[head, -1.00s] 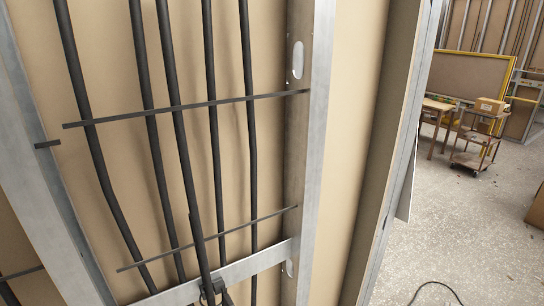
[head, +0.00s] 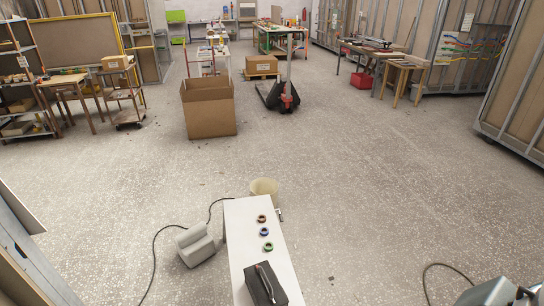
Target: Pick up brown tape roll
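The brown tape roll (head: 261,218) lies on the narrow white tabletop (head: 243,240), near its far end, in the lower middle of the head view. A blue roll (head: 263,231) and a green roll (head: 268,246) lie nearer on the same top, in a rough line with it. A dark toolbox-like case (head: 266,285) with a handle stands at the near end. Neither of my grippers is in view.
A pale bin (head: 264,187) stands behind the tabletop. A grey machine (head: 196,243) with a cable (head: 155,250) is on the floor to its left. A cardboard box (head: 208,109) and pallet jack (head: 284,98) are farther back. Floor right of the tabletop is largely open.

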